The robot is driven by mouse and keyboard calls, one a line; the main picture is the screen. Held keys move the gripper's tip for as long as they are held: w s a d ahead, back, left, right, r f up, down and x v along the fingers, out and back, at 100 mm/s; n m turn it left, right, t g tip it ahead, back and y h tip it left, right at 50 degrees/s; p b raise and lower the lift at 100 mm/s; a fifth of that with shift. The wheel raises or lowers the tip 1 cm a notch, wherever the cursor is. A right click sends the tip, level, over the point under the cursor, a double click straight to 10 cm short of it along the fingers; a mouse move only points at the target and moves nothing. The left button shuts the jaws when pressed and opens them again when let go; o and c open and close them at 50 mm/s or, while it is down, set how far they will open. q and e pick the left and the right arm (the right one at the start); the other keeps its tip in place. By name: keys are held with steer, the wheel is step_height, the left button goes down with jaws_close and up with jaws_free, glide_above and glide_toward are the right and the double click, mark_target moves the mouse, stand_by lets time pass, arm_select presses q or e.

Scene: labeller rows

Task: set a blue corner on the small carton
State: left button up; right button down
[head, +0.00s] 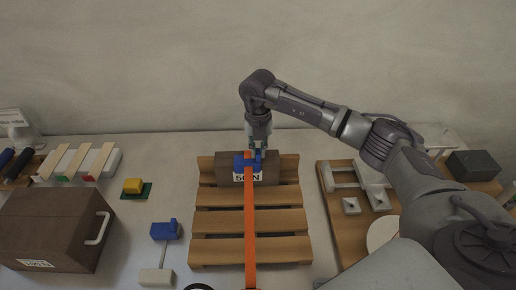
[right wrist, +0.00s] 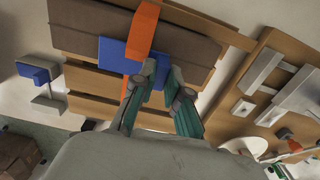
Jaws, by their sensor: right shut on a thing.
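The small carton (head: 270,172), brown with a white label, stands at the back of the wooden pallet (head: 205,222). A blue corner (head: 241,162) is at the carton's top front edge, by the orange strap (head: 250,225). The right wrist view also shows this blue corner (right wrist: 113,52) against the carton (right wrist: 80,22), with the strap (right wrist: 143,28) beside and partly across it. My right gripper (head: 257,150) is shut on the blue corner; its fingers show in the wrist view (right wrist: 160,82). My left gripper is not in view.
A large brown case (head: 50,230) with a pale handle stands at the left. A yellow block (head: 133,186) on a green pad lies behind it. A wooden board (head: 350,225) with pale fittings is right of the pallet, under my right arm. A dark box (head: 473,165) stands far right.

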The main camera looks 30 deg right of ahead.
steer(key=shift+f, duration=0.15)
steer(key=c, duration=1.1)
jaws_free()
step_height(320, 180, up, 12)
steer(key=shift+s, duration=0.1)
